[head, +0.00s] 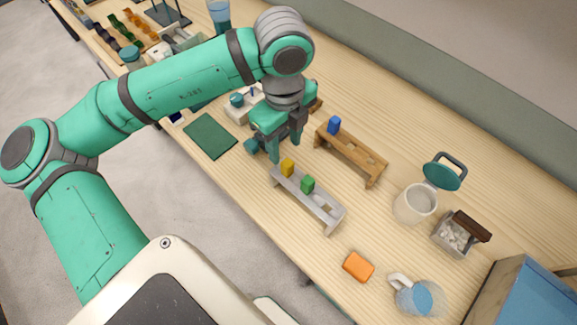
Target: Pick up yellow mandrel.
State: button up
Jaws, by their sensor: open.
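The yellow mandrel (287,168) stands upright in the grey metal rack (325,215), near the rack's upper left end. A green mandrel (308,185) stands beside it in the same rack, to its lower right. My gripper (284,153) is open and points down, just above and to the left of the yellow mandrel. From this view I cannot tell how far the fingers are from the mandrel. The lower part of the yellow mandrel is hidden in the rack.
A wooden rack (365,158) with a blue mandrel (334,125) stands to the right. A lidded white pot (414,204), a small box (452,237), a glass jug (421,298) and an orange block (358,266) lie further right. A dark green mat (210,137) lies left.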

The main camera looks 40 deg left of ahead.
aim_at(287, 162)
notch_tip(287, 162, down, 2)
jog(key=shift+w+d+f, duration=0.1)
jog(key=shift+w, duration=0.05)
jog(key=f, duration=0.4)
jog(key=shift+s+d, duration=0.35)
jog(key=shift+w+f, duration=0.1)
jog(key=shift+f, duration=0.25)
grip_shut()
